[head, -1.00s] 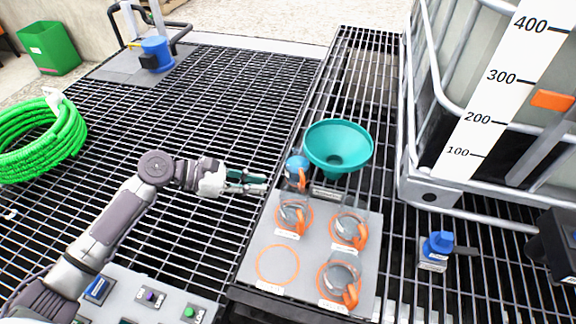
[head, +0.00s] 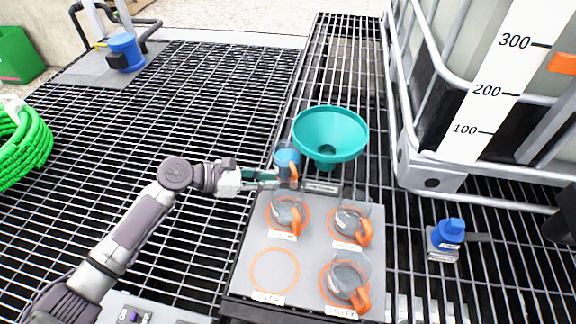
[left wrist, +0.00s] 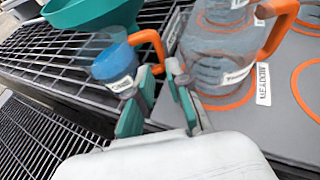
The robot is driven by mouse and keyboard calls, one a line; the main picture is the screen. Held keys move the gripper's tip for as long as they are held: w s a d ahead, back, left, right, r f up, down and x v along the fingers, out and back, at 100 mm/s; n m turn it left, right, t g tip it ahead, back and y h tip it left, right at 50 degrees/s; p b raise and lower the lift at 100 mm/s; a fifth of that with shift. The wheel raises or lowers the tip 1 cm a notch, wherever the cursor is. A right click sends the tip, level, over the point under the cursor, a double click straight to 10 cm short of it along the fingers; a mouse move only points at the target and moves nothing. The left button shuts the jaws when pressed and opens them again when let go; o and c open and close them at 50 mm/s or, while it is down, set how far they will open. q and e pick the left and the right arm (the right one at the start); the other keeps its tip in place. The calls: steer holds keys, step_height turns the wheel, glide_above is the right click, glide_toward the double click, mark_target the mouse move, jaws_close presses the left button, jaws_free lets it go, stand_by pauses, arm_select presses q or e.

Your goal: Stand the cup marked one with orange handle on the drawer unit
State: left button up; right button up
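In the left wrist view the cup (left wrist: 112,66) carries a white label, too small to read surely. Its orange handle (left wrist: 154,42) faces my gripper. My left gripper (head: 275,178) is at the handle; in the left wrist view its fingers (left wrist: 160,74) are apart, with the handle's lower end near the gap between the tips. I cannot tell whether they touch. I cannot identify a drawer unit. My right gripper is not in view.
Labelled jugs with orange handles (head: 348,280) stand on the grey board (head: 318,245), which has an empty orange ring (head: 275,270). The teal funnel (head: 331,130) is close behind the cup. A blue valve (head: 449,235) and large caged tank (head: 440,175) are at right. Open grating lies left.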

mark_target(289, 167)
arm_select(q)
steer(key=shift+x, duration=2.75)
steer(key=shift+s, duration=0.15)
jaws_close()
